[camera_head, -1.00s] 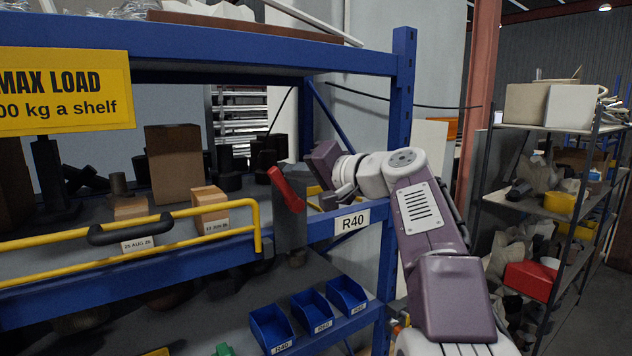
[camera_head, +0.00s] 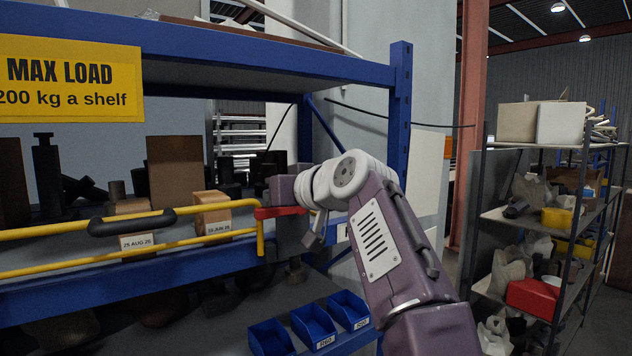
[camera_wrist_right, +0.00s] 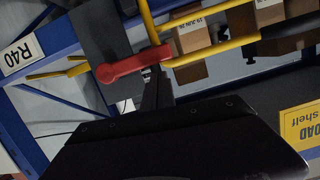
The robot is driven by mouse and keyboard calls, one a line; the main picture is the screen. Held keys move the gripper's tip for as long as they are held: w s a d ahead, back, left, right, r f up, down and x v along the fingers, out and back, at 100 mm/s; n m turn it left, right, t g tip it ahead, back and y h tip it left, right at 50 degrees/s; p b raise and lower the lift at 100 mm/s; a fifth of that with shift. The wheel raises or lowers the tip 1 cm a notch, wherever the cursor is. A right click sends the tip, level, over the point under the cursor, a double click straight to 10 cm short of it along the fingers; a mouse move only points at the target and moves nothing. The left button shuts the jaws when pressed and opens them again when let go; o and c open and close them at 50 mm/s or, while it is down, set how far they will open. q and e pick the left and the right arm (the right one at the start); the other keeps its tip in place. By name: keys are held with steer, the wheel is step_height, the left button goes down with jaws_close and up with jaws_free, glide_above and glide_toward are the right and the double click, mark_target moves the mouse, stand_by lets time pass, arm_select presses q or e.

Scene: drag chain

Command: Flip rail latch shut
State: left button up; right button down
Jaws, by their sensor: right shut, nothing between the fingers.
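The red rail latch (camera_head: 283,211) lies about level at the right end of the yellow rail (camera_head: 205,207), its left end overlapping the rail's end post. The latch also shows in the right wrist view (camera_wrist_right: 135,64), with its tip at the yellow rail (camera_wrist_right: 215,47). My right gripper (camera_head: 263,199) is just above the latch in the head view, partly hidden by my arm. In the wrist view its dark fingers (camera_wrist_right: 154,88) are shut and empty, right beside the latch; I cannot tell if they touch it. My left gripper is not in view.
The blue shelf frame's upright (camera_head: 400,110) stands close behind my right arm, and a blue beam (camera_head: 290,58) runs overhead. Cartons (camera_head: 212,212) sit behind the rail. Blue bins (camera_head: 313,325) stand below. A stocked rack (camera_head: 545,226) is at the right.

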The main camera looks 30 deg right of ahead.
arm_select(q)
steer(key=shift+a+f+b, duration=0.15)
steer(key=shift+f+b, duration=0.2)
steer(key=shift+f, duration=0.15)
arm_select(e)
steer(key=shift+a+f, duration=0.15)
steer(key=shift+f, duration=0.35)
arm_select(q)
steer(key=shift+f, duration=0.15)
arm_select(e)
steer(key=shift+f, duration=0.2)
step_height(320, 180, up, 6)
steer(key=p, duration=0.6)
arm_select(q)
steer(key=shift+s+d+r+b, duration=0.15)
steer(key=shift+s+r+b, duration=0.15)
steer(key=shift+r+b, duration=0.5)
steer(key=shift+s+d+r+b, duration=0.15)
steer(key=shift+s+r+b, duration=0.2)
steer(key=shift+b, duration=0.8)
arm_select(e)
steer(key=s, duration=1)
steer(key=shift+d+r, duration=0.4)
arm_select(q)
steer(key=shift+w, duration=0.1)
arm_select(e)
steer(key=shift+w+a, duration=0.15)
steer(key=shift+w, duration=0.05)
